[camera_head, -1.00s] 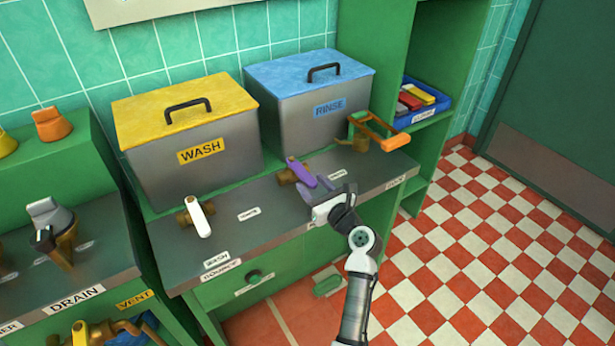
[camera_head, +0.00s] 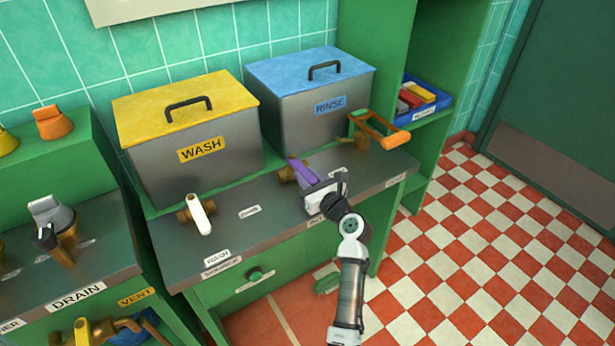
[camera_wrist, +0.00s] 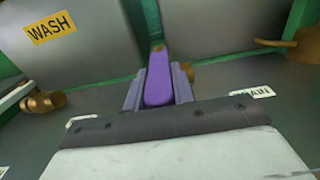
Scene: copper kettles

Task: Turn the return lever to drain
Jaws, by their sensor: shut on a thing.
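A purple lever (camera_head: 300,170) sits on a brass valve on the grey counter, in front of the blue-lidded tank. Its handle slants toward the counter's front edge. My gripper (camera_head: 312,184) is at the handle's front end. In the wrist view, the purple lever (camera_wrist: 158,80) lies between my two gripper fingers (camera_wrist: 157,92), which are shut on it. A white label (camera_wrist: 250,92) ending in "AIN" lies to the right of the lever, partly covered by my gripper. The lever's front tip is hidden by my gripper in the head view.
A white lever (camera_head: 200,215) stands to the left on the counter, and an orange-handled brass valve (camera_head: 380,130) to the right. Behind are the yellow-lidded WASH tank (camera_head: 195,165) and the blue-lidded RINSE tank (camera_head: 305,105). Checkered floor at the right is clear.

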